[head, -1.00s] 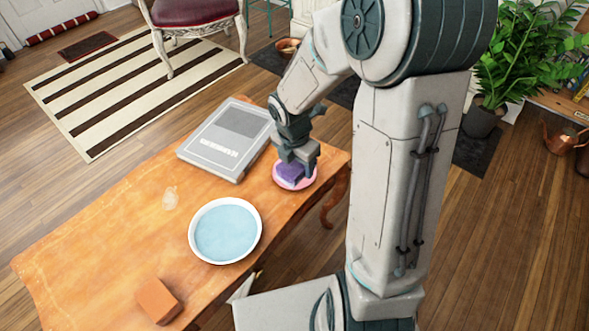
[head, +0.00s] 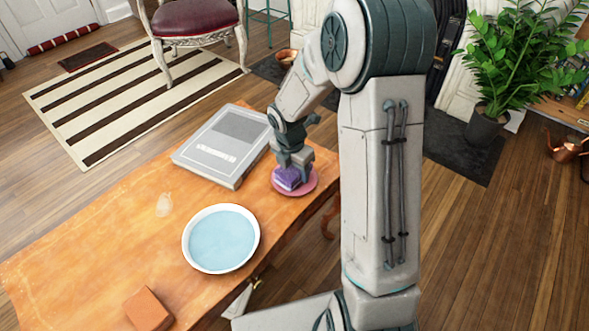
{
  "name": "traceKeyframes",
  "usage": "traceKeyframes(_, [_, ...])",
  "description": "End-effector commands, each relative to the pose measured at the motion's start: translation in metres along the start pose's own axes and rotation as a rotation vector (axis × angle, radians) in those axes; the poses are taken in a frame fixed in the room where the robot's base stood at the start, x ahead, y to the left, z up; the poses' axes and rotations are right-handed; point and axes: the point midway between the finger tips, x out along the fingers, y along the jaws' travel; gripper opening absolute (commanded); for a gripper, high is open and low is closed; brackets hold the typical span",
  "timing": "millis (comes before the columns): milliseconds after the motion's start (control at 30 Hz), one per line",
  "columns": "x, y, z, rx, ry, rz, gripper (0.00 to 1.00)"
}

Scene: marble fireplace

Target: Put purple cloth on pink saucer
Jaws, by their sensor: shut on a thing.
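The purple cloth (head: 287,178) is a small folded block at the right end of the wooden table. It is over the pink saucer (head: 309,186), whose rim shows around it. My gripper (head: 293,168) points down from above and is shut on the cloth. The cloth looks at or very near the saucer's surface; I cannot tell whether it touches. The fingertips are partly hidden against the cloth.
A grey book (head: 222,146) lies just left of the saucer. A white bowl with a light blue inside (head: 220,239) is nearer the front. A small pale translucent object (head: 163,205) and an orange-brown block (head: 148,309) are on the wooden table (head: 95,240).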

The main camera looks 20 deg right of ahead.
Motion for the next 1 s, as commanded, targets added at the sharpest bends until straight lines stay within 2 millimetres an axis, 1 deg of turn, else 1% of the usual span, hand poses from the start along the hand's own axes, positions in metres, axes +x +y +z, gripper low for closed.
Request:
traceKeyframes(133, [0.004,0.0,-0.001,0.001,0.001,0.0,0.31])
traceKeyframes(167, [0.003,0.0,0.0,0.001,0.0,0.0,0.64])
traceKeyframes(200, [0.003,0.0,0.0,0.001,0.0,0.0,0.75])
traceKeyframes(233, [0.003,0.0,0.0,0.001,0.0,0.0,0.78])
traceKeyframes(467, [0.003,0.0,0.0,0.0,0.0,0.0,0.78])
traceKeyframes(567, [-0.002,0.0,0.0,0.0,-0.001,0.001,0.78])
traceKeyframes(667, [-0.015,0.001,0.001,0.0,-0.002,0.002,0.78])
traceKeyframes(1000, [-0.088,0.001,0.001,0.001,-0.002,0.004,0.78])
